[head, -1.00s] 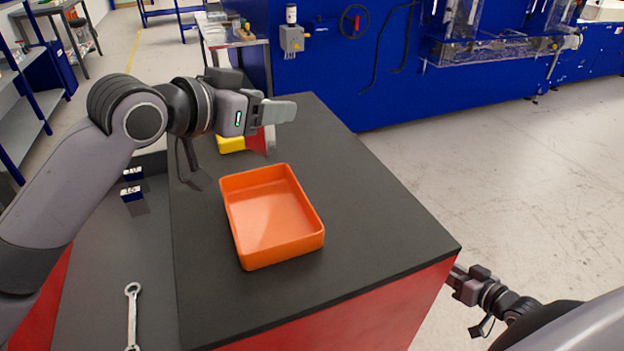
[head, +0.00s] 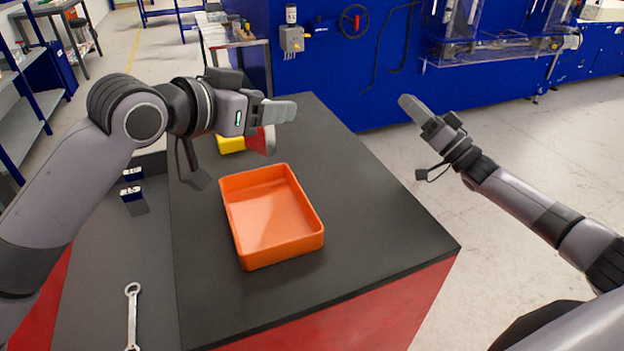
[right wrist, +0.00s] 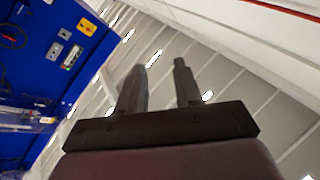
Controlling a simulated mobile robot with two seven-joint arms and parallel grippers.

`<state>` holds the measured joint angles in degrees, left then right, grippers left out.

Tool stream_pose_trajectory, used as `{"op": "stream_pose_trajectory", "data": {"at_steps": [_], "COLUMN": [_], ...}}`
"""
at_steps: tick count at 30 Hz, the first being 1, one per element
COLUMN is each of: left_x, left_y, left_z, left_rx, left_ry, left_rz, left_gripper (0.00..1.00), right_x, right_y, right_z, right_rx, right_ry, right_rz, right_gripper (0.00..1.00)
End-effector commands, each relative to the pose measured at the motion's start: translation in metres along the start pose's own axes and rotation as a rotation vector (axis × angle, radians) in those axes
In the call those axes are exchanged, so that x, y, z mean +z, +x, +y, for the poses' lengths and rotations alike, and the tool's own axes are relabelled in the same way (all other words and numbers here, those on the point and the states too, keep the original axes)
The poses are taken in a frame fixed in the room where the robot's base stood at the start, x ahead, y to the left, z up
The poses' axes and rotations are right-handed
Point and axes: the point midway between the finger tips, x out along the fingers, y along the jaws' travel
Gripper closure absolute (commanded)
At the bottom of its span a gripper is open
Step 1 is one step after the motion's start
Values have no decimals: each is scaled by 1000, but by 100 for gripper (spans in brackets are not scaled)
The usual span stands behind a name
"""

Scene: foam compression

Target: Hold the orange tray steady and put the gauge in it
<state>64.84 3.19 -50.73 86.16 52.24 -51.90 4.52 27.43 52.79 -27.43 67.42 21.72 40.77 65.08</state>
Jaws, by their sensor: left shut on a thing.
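The orange tray (head: 285,248) lies upright and empty on the dark bench top. My left gripper (head: 282,111) is beyond the tray, above the bench, shut on a red and grey piece (head: 262,140) that hangs below its fingers. The piece may be the gauge; the fingers hide part of it. My right gripper (head: 414,108) is raised to the right of the bench, over the floor, well apart from the tray. In the right wrist view its two fingers (right wrist: 160,85) stand apart with nothing between them.
A yellow block (head: 230,143) sits behind the tray, partly hidden by my left arm. A wrench (head: 132,315) and small dark labelled blocks (head: 132,183) lie on the lower surface at left. The bench top right of the tray is clear.

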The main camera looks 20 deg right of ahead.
Motion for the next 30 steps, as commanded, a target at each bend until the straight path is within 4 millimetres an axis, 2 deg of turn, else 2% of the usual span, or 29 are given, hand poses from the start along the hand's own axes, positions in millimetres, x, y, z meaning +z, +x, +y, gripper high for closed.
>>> {"op": "stream_pose_trajectory", "data": {"at_steps": [1,6,11,15,18,22,27,30], "left_x": [-2,-2,-2,-2,-2,-2,-2,-2], "left_y": [-1,-1,-1,-1,-1,-1,-1,-1], "left_z": [0,0,0,0,0,0,0,0], "left_rx": [0,0,0,0,0,0,0,0], "left_ry": [1,1,1,1,1,1,1,1], "left_rz": [5,5,5,5,5,5,5,5], "left_gripper": [93,93,93,93,93,93,93,93], "right_x": [2,15,29,45,57,74,96,106], "right_y": [12,36,41,34,24,8,-12,-23], "right_z": [-26,-110,-185,-241,-274,-307,-334,-341], "right_rx": [-92,-399,-676,-895,-1034,-1185,-1313,-1345], "right_ry": [10,38,46,33,9,-43,-149,-232], "right_rz": [-3,-58,-158,-284,-396,-567,-820,-980], "right_gripper": [66,66,66,66,66,66,66,66]}}
